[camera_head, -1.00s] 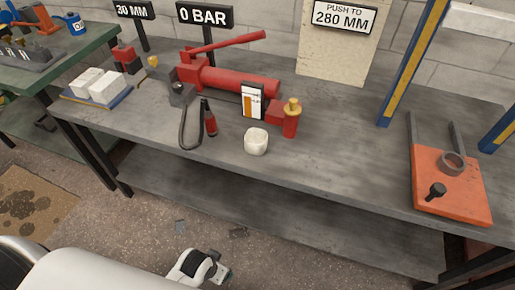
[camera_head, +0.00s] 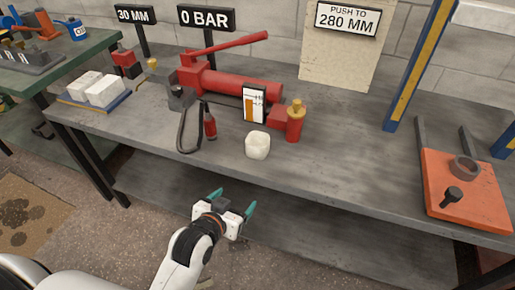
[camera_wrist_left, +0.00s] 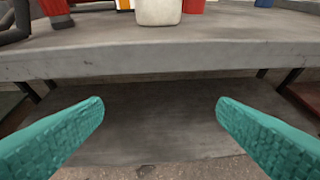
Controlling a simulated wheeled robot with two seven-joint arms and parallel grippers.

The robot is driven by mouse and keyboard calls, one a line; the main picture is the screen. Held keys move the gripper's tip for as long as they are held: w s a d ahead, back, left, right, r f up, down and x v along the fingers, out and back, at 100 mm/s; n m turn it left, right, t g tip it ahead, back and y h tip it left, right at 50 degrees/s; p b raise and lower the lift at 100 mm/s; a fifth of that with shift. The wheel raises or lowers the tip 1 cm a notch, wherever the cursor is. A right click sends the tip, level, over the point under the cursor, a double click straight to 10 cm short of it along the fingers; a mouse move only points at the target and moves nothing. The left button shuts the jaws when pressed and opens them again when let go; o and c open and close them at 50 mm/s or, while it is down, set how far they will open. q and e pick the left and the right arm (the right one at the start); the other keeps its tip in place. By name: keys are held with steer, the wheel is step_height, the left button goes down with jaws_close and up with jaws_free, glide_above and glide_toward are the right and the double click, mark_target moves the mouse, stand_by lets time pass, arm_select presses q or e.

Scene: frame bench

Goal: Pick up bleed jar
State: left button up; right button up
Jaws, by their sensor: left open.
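The bleed jar seems to be the small white jar (camera_head: 257,145) standing upright near the front edge of the grey bench. Its lower part also shows in the left wrist view (camera_wrist_left: 158,11), at the top middle. My left gripper (camera_head: 233,205) is open and empty in front of the bench edge, apart from the jar and nearer to me. In the left wrist view its two teal fingers (camera_wrist_left: 160,118) are spread wide, with the bench edge beyond them. My right gripper is in neither view.
Behind the jar are a red hand pump (camera_head: 240,85), a level gauge card (camera_head: 254,104) and a red cylinder with a brass cap (camera_head: 295,122). A black hose (camera_head: 183,135) lies to its left. An orange plate (camera_head: 465,190) sits at right. Bench space right of the jar is clear.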

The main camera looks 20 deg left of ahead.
arm_select(q)
steer(key=w+r+t, duration=0.1)
steer(key=w+r, duration=0.1)
steer(key=w+r+t, duration=0.4)
steer(key=shift+d+n, duration=0.25)
steer(key=shift+n, duration=0.15)
steer(key=shift+w+r+t, duration=0.2)
steer(key=shift+w+t, duration=0.05)
steer(key=shift+t, duration=0.05)
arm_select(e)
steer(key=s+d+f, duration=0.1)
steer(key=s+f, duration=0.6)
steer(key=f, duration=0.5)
arm_select(q)
glide_toward(261, 136)
steer(key=w, duration=0.3)
steer(key=shift+w+r, duration=0.25)
steer(key=shift+r, duration=0.05)
steer(key=w, duration=0.2)
steer(key=w+b, duration=0.1)
steer(key=w, duration=0.2)
steer(key=shift+w+d+f, duration=0.2)
steer(key=shift+w+d, duration=0.05)
steer(key=shift+w, duration=0.05)
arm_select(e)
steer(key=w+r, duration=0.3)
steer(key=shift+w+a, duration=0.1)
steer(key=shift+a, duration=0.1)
arm_select(q)
steer(key=c, duration=1.1)
